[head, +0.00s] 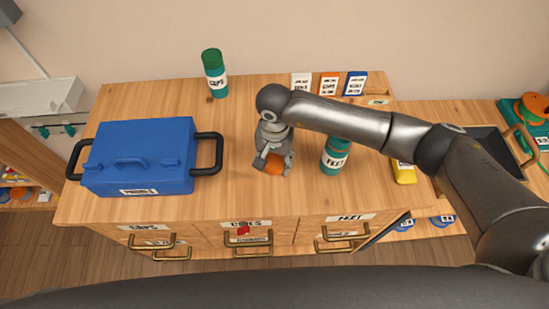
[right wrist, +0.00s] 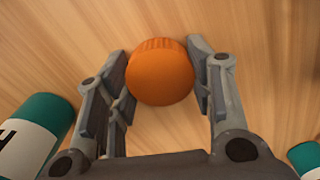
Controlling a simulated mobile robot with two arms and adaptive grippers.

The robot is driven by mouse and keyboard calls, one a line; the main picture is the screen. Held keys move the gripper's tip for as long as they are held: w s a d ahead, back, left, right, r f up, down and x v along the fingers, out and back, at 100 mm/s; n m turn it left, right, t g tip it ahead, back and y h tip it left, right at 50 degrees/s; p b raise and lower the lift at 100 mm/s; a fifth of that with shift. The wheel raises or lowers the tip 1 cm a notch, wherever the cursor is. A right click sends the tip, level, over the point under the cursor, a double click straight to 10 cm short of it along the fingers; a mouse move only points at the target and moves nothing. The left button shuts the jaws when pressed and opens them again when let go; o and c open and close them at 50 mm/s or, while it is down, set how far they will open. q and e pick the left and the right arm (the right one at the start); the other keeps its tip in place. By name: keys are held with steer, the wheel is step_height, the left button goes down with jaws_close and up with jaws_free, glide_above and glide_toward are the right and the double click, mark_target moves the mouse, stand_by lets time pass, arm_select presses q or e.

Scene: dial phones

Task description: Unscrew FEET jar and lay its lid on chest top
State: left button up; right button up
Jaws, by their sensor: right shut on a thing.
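The orange lid (head: 274,164) is off the jar and between the fingers of my right gripper (head: 272,162). In the right wrist view the gripper (right wrist: 157,85) is shut on the ribbed lid (right wrist: 160,72). The lid is at or just above the wooden chest top (head: 225,200); I cannot tell whether it touches. The teal FEET jar (head: 335,158) stands upright to the right of the gripper, its top partly behind my right arm. A teal jar with a white label (right wrist: 38,135) shows at the left of the right wrist view. My left gripper is not in view.
A blue toolbox (head: 140,160) takes up the chest's left side. A teal jar with a green lid (head: 215,75) stands at the back. Several cards (head: 328,84) stand at the back right. A yellow object (head: 404,172) lies right of the FEET jar. The front middle is clear.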

mark_target(274, 161)
steer(key=shift+f, duration=0.15)
steer(key=o, duration=1.1)
steer(key=shift+r, duration=0.3)
step_height(274, 161, up, 12)
steer(key=shift+f+b, duration=0.1)
steer(key=shift+b, duration=0.9)
